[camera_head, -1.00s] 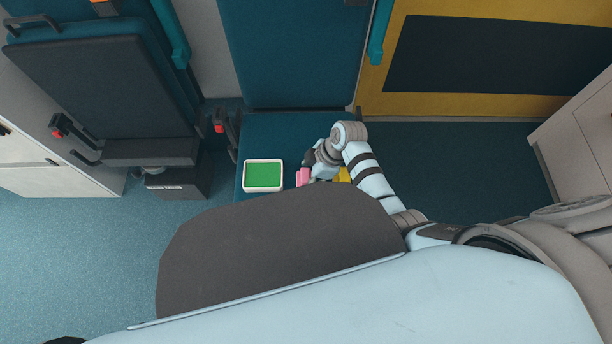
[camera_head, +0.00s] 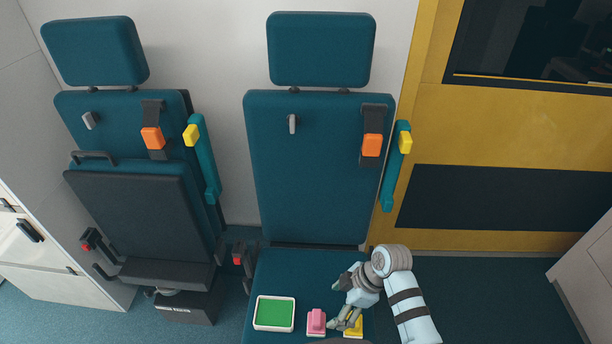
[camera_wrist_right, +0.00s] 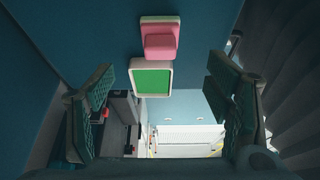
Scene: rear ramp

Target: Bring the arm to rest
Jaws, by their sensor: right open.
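My right gripper (camera_head: 345,320) is in the head view, over the front of the middle seat, with its fingers between a pink block (camera_head: 316,322) and a yellow block (camera_head: 354,328). The yellow block is partly hidden by the fingers. In the right wrist view the open fingers of my right gripper (camera_wrist_right: 160,82) have nothing between them. The pink block (camera_wrist_right: 159,42) shows there on a pale green base, apart from the fingers. My left gripper is not in view.
A white-rimmed green tray (camera_head: 274,313) lies on the seat cushion (camera_head: 288,268) left of the pink block. The tall seat back (camera_head: 315,165) stands behind. A folded seat (camera_head: 140,215) is at left. Dark floor (camera_head: 480,295) at right is clear.

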